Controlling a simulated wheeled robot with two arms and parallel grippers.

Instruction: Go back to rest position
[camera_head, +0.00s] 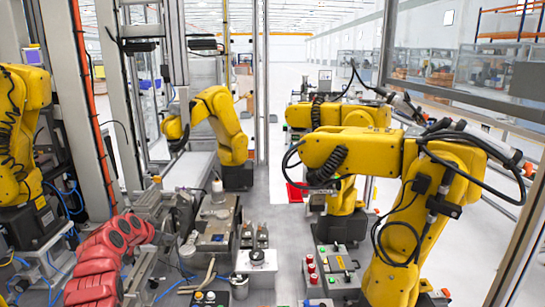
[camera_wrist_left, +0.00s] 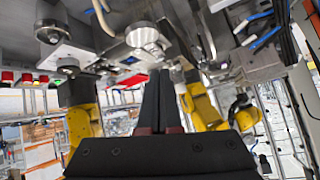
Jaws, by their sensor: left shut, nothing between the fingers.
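My left gripper (camera_wrist_left: 160,78) shows in the left wrist view as two dark fingers side by side. It is shut with nothing between the fingers. Its dark wide mount fills the bottom of that view. The scene appears upside down there, with workbench fixtures at the top. I cannot clearly make out the left gripper in the head view. My right gripper does not show.
Yellow robot arms stand at the left (camera_head: 22,130), back centre (camera_head: 226,120) and right (camera_head: 430,200).

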